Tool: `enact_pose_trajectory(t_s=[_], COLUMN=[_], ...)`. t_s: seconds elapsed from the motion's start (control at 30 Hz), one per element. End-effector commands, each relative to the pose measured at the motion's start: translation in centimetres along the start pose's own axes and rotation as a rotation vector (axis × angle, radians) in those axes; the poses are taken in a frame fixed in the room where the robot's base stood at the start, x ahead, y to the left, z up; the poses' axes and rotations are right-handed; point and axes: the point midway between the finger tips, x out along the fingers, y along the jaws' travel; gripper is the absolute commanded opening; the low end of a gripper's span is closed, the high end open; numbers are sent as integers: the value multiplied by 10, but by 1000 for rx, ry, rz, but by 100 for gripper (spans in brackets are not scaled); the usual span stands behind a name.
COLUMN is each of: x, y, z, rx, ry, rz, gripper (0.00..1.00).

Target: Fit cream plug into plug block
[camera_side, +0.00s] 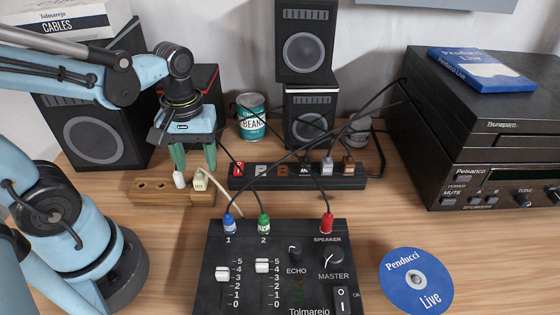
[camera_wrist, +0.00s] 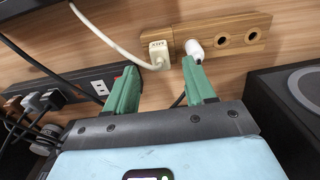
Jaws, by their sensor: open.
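The cream plug (camera_side: 201,180), with a cream cable, stands in a wooden holder (camera_side: 150,198); it also shows in the wrist view (camera_wrist: 159,55). My gripper (camera_side: 195,168) is open, pointing down just above the holder, with green fingers. In the wrist view the cream plug appears between and just beyond the fingertips (camera_wrist: 161,68), without visible contact. The plug block (camera_side: 300,184) is a long black strip to the right, with grey and brown plugs standing at its right part.
A white round plug (camera_side: 179,180) stands in the holder close beside the cream one, near a fingertip. Black cables arch over the plug block to the mixer (camera_side: 212,270). A can (camera_side: 252,120) and speakers (camera_side: 308,50) stand behind. The block's left part has fewer plugs.

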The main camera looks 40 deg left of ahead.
Motion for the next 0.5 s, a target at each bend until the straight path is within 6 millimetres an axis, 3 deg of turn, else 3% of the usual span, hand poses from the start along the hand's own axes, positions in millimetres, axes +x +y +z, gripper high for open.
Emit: enact_pose_trajectory(t_s=[0.5], x=[-64], y=[0], z=[0], rx=[0], ry=[0], rz=[0], gripper=[54])
